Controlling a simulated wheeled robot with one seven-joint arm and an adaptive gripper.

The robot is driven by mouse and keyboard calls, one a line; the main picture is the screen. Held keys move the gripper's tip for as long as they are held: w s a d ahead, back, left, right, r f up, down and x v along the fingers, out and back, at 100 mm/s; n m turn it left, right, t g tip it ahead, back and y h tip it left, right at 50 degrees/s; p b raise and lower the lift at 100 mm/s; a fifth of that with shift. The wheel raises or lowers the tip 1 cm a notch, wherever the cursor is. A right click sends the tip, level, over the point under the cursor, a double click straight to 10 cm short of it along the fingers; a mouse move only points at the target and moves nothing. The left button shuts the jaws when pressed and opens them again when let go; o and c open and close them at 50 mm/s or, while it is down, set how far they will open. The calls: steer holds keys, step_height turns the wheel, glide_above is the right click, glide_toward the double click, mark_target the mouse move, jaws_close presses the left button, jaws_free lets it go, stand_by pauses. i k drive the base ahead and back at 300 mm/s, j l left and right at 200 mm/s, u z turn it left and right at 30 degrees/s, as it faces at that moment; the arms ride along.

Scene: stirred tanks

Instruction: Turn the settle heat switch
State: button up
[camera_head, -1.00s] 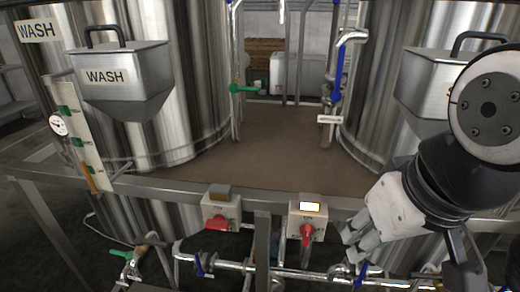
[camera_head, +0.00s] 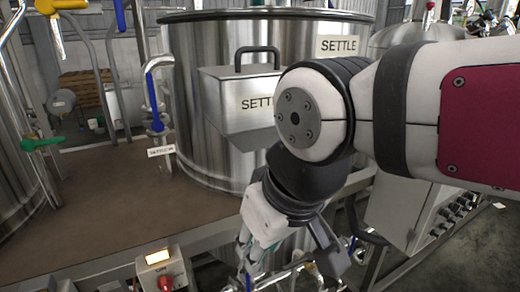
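A grey switch box (camera_head: 157,262) with a red rotary knob (camera_head: 166,282) and a lit yellow-white indicator is on the frame rail at the lower left. The knob is partly cut off by the bottom edge, and I cannot read its marking for sure. The steel settle tank (camera_head: 195,75) stands behind, with a "SETTLE" sign (camera_head: 338,46) and a hopper box (camera_head: 228,85) partly hidden by my arm. My gripper (camera_head: 247,258) points down, to the right of the switch box and apart from it. Its fingers are small and partly hidden, so its opening is unclear.
A grey panel (camera_head: 408,222) with several black knobs is at the right, partly behind my arm. A brown platform (camera_head: 110,205) lies between the tanks. A pipe with a blue-handled valve (camera_head: 153,95) rises beside the settle tank, and a green valve handle (camera_head: 40,144) is at left.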

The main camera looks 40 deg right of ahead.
mark_target(442, 226)
steer(key=z, duration=2.1)
steer(key=k+l+u, duration=0.15)
steer(key=l, duration=0.15)
steer(key=l+u, duration=0.2)
steer(key=k+l, duration=0.05)
